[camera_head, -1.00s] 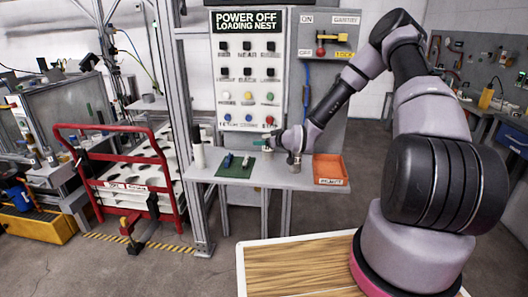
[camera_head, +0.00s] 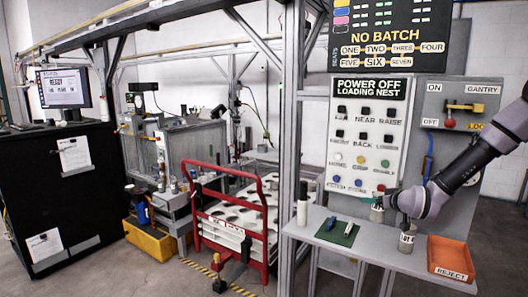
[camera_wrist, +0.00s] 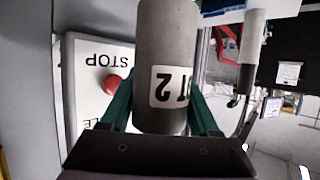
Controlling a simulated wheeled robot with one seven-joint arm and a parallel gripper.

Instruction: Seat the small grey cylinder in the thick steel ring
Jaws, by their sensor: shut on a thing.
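My gripper (camera_head: 379,205) is over the grey shelf, with its green fingers pointing left. Another grey cylinder with a white label (camera_head: 407,236) stands on the shelf under my wrist. I cannot make out the thick steel ring in either view.
The shelf (camera_head: 372,250) also bears a green mat (camera_head: 348,240) with small items, a white-and-black upright cylinder (camera_head: 302,206) and an orange reject bin (camera_head: 450,257). A button panel (camera_head: 368,140) stands behind. A red-framed cart (camera_head: 272,240) with a holed tray stands left.

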